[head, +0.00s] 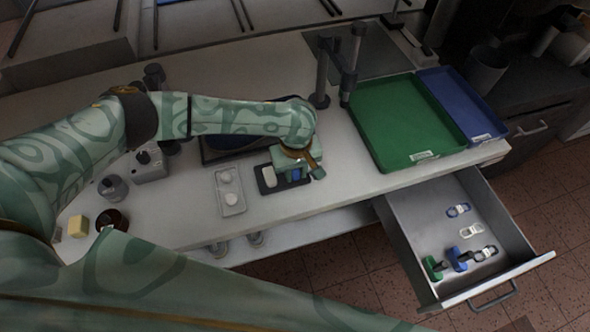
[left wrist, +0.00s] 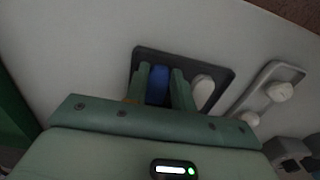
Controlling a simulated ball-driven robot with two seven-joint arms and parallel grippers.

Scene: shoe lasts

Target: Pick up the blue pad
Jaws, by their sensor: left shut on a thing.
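The blue pad (left wrist: 158,84) stands between the two fingers of my left gripper (left wrist: 161,88) in the left wrist view. The gripper is shut on it, and the pad is still at the small dark tray (left wrist: 194,67). In the head view, a bit of the blue pad (head: 297,174) shows below my left gripper (head: 302,173), over the right part of the dark tray (head: 264,188). A white pad (left wrist: 203,91) lies in the same tray beside the fingers. A yellowish bit shows left of the fingers. My right gripper is not in view.
A light tray with round white pieces (head: 231,208) lies left of the dark tray. A green tray (head: 400,120) and a blue tray (head: 455,100) are at the right. An open drawer (head: 410,225) holding stamps juts out in front. A dark post (head: 322,75) stands behind.

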